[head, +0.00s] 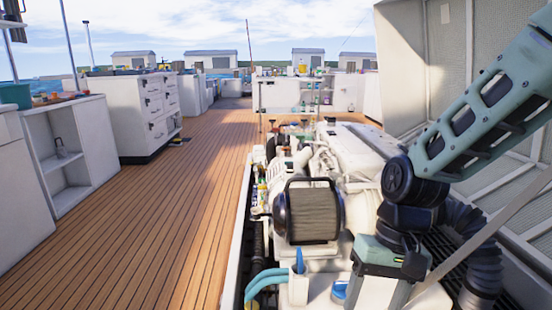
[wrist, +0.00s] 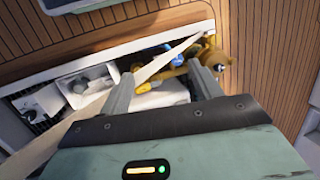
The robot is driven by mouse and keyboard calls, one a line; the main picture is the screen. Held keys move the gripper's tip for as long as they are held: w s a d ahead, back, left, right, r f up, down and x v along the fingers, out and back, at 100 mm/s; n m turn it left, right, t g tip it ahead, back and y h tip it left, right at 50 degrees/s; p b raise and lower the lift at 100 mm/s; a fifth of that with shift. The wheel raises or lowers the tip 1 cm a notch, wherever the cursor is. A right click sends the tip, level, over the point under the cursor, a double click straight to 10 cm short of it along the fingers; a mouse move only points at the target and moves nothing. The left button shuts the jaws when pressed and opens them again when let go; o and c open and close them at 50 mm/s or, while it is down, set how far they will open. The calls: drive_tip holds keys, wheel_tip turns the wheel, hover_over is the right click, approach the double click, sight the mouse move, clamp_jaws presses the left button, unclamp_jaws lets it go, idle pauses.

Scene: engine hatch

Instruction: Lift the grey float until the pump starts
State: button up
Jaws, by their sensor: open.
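In the wrist view, my gripper (wrist: 162,70) is open, with its two grey fingers apart over the engine opening and nothing seen held between them. A small grey rounded part (wrist: 78,85) sits at a white box left of the fingers; it may be the grey float, but I cannot be sure. It is apart from my gripper. In the head view, my gripper hand (head: 392,258) hangs low at the right over the engine bay, with its fingertips not clearly visible. I cannot pick out the float or tell the pump for certain there.
A pale bar (wrist: 60,145) crosses the opening diagonally near the fingers. Yellow-brown fittings (wrist: 212,60) lie by the right finger. In the head view, a dark ribbed cylinder (head: 313,213) and blue hoses (head: 266,280) stand left of the hand. Wooden deck (head: 150,215) is clear.

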drive_tip(key=s+a+r+n+t+h, duration=0.1)
drive_tip(key=s+r+n, duration=0.1)
drive_tip(key=s+n, duration=0.3)
drive_tip(key=s+a+r+n+t+h, duration=0.1)
drive_tip(key=s+a+r+n, duration=0.15)
drive_tip(key=s, duration=0.55)
wheel_tip(320, 180, up, 38)
drive_tip(key=d+p, duration=0.1)
drive_tip(key=p, duration=3.7)
drive_tip(key=shift+s+r+p, duration=0.15)
drive_tip(key=shift+s+p, duration=0.1)
drive_tip(key=shift+p, duration=0.1)
